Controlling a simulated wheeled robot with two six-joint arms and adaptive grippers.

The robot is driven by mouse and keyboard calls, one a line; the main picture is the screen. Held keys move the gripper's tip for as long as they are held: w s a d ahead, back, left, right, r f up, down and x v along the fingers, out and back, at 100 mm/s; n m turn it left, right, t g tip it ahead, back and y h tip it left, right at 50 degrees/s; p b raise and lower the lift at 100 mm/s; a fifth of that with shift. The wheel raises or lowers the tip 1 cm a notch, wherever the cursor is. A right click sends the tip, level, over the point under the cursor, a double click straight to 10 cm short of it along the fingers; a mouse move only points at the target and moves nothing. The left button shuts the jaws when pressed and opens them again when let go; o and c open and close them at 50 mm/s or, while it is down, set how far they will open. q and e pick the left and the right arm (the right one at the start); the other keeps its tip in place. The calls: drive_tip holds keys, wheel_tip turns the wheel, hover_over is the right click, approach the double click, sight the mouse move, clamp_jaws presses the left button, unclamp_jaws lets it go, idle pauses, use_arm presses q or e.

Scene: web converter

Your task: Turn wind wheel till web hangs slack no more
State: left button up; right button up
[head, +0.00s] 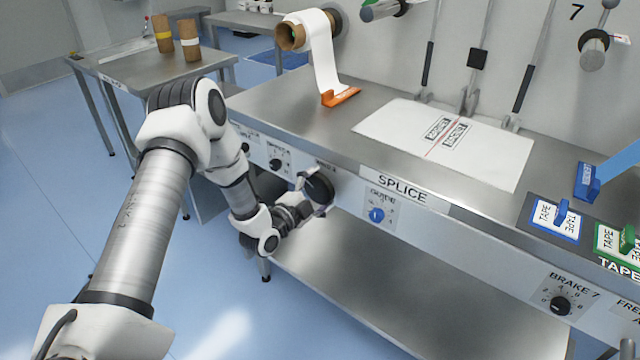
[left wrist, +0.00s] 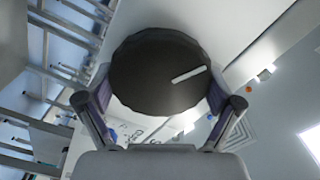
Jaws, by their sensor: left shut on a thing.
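The wind wheel (head: 321,188) is a dark round knob on the front panel of the steel bench, left of the blue guide knob. My left gripper (head: 309,196) is shut on its rim. In the left wrist view the dark wheel (left wrist: 150,75) sits between the two fingers, with a white mark pointing right and slightly up. The white web (head: 325,60) comes off a roll (head: 292,37) at the back and runs down to an orange clamp (head: 341,97) on the bench top. My right gripper is not in view.
The bench top (head: 290,120) holds a white splice sheet (head: 400,130). A blue guide knob (head: 376,214) and the brake 7 knob (head: 560,305) are on the front panel. Blue (head: 562,213) and green (head: 627,240) tape holders stand at right. A lower shelf (head: 420,300) runs below.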

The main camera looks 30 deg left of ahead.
use_arm(q)
drive_tip(key=shift+m, duration=0.3)
drive_tip(key=o, duration=0.8)
drive_tip(key=shift+s+a, duration=0.15)
drive_tip(key=shift+s, duration=1.85)
drive_tip(key=shift+s+a, duration=0.15)
drive_tip(key=shift+s, duration=1.85)
drive_tip(key=shift+s+a, duration=0.15)
drive_tip(key=shift+s, duration=1.85)
